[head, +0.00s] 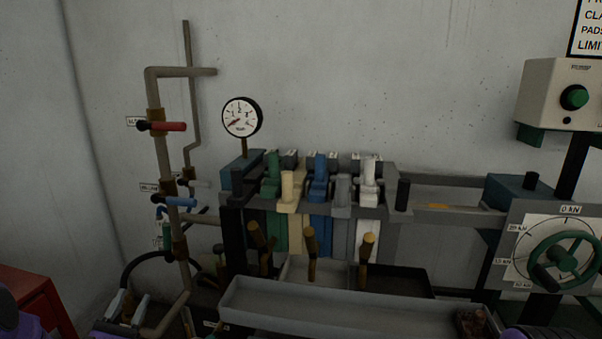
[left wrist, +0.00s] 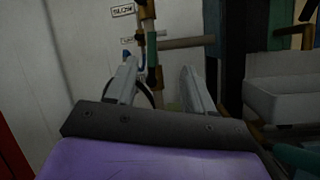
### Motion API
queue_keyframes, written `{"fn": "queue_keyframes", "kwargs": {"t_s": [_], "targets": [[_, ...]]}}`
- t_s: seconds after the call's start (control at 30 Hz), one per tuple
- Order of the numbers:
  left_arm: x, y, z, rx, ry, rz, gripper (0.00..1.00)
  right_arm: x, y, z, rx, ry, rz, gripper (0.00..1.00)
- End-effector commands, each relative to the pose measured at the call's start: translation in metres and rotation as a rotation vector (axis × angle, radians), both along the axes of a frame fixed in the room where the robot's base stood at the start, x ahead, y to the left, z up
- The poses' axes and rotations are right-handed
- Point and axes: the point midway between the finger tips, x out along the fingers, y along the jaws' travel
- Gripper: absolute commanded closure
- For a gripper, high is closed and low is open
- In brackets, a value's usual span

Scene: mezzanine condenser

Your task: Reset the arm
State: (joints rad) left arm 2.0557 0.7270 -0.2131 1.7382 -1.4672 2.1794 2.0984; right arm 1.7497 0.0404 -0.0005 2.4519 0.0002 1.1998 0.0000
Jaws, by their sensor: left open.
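My left gripper (head: 128,303) shows at the bottom left of the head view, with its two pale grey fingers apart and empty. In the left wrist view the left gripper (left wrist: 160,66) is also open, with nothing held between the fingers. It sits low, in front of the brown pipework (head: 162,130) and its dark hose. My right gripper does not show; only a dark purple part of my own body shows at the bottom right edge.
A rack of coloured clamp plates (head: 325,185) stands in the middle, with a grey trough (head: 330,302) before it. A pressure gauge (head: 241,117) stands behind. A green handwheel (head: 563,257) and control box (head: 560,94) are at right. A red cabinet (head: 33,298) stands at lower left.

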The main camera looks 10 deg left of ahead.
Motion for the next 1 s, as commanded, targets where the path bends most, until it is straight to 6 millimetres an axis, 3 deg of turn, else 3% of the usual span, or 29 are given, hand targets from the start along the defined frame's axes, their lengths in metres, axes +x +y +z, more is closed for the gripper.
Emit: {"fn": "queue_keyframes", "kwargs": {"t_s": [0.13,0.37,0.57,0.63,0.73,0.8,0.9,1.0], "targets": [[-0.012,0.016,-0.007,0.140,0.041,0.099,0.47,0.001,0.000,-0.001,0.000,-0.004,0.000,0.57],[-0.012,0.012,-0.032,0.465,0.197,0.277,0.47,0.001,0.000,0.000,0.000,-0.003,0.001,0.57],[-0.019,-0.014,-0.079,0.920,0.488,0.386,0.47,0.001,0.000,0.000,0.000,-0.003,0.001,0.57],[-0.033,-0.036,-0.111,1.168,0.654,0.358,0.47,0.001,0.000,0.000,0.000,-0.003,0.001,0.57],[-0.077,-0.082,-0.168,1.609,0.919,0.161,0.47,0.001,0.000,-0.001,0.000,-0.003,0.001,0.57],[-0.123,-0.113,-0.203,1.883,1.049,-0.067,0.47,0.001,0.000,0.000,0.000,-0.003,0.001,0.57],[-0.197,-0.148,-0.235,2.159,1.147,-0.433,0.47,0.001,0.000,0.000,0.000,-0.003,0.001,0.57],[-0.263,-0.170,-0.248,2.285,1.192,-0.724,0.47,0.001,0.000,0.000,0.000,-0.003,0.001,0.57]]}}
